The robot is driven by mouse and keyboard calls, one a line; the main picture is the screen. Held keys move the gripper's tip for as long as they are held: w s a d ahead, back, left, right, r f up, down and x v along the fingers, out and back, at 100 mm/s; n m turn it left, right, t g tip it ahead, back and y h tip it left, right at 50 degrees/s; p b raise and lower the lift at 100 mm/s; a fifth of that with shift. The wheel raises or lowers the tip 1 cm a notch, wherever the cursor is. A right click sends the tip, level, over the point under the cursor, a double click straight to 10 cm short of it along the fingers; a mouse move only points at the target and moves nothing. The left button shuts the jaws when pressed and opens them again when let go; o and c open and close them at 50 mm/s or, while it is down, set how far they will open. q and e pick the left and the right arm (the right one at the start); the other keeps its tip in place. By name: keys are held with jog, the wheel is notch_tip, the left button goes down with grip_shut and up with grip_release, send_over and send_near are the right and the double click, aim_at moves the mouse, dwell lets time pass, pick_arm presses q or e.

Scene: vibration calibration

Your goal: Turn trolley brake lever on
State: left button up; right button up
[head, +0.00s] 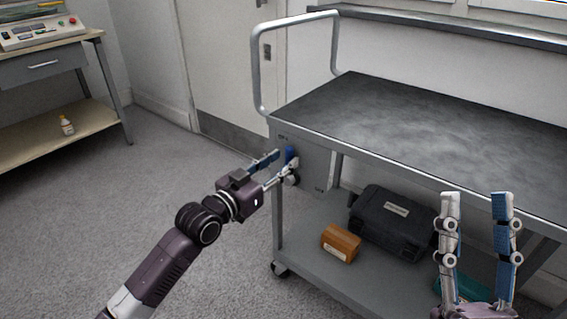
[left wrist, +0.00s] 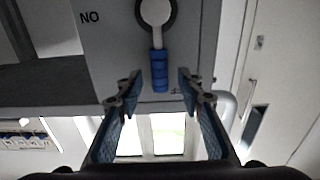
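The trolley (head: 300,205) is grey with a dark top. The brake lever's blue grip (head: 290,154) shows at its near corner panel. In the left wrist view the lever's blue grip (left wrist: 159,72) hangs down in the picture from a pale round pivot (left wrist: 155,10). A label reading "NO" shows left of the pivot; the picture seems upside down. My left gripper (head: 286,157) is open, its fingers pointing at the panel. In the left wrist view, its fingertips (left wrist: 159,80) appear on both sides of the blue grip, with gaps. My right gripper (head: 476,198) is open and empty, in front of the trolley.
A black case (head: 392,222) and an orange-brown box (head: 341,243) lie on the trolley's lower shelf. The push handle (head: 256,70) rises at the trolley's left end. A bench (head: 55,135) with a small bottle (head: 66,125) stands far left. Floor between is clear.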

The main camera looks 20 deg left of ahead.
pick_arm(q)
jog(key=shift+w+d, duration=0.25)
jog(key=shift+w, duration=0.3)
grip_shut()
